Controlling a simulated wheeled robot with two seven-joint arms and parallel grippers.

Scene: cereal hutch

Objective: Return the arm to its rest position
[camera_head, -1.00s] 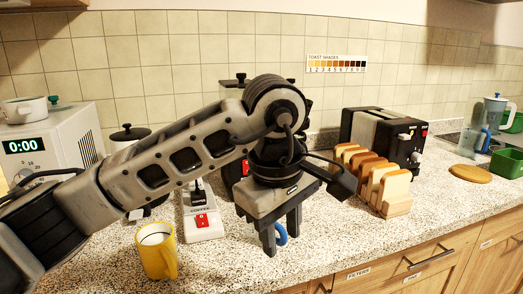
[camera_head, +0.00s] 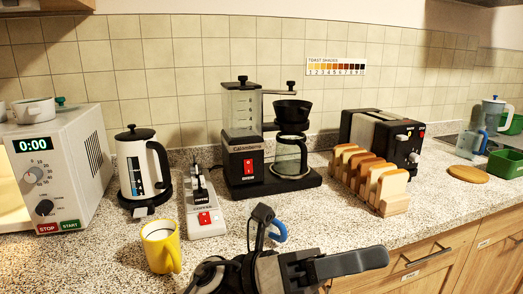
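My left gripper (camera_head: 368,260) is low in the head view, in front of the counter's front edge. Its fingers point right, and they overlap so that I cannot tell how far apart they are. No held object shows at the fingertips. Part of my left arm shows at the bottom middle, beside the gripper. A curved blue piece (camera_head: 279,232) shows on the counter just behind the gripper; the rest of that object is hidden. My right gripper is not in view.
A yellow mug (camera_head: 160,248) stands left of the gripper. Behind are a kettle (camera_head: 143,168), a scale-like coffee device (camera_head: 204,216), a coffee maker (camera_head: 243,150), a toast rack (camera_head: 394,203) and a toaster (camera_head: 372,133). A microwave (camera_head: 62,165) stands left. Speckled counter is clear around the mug.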

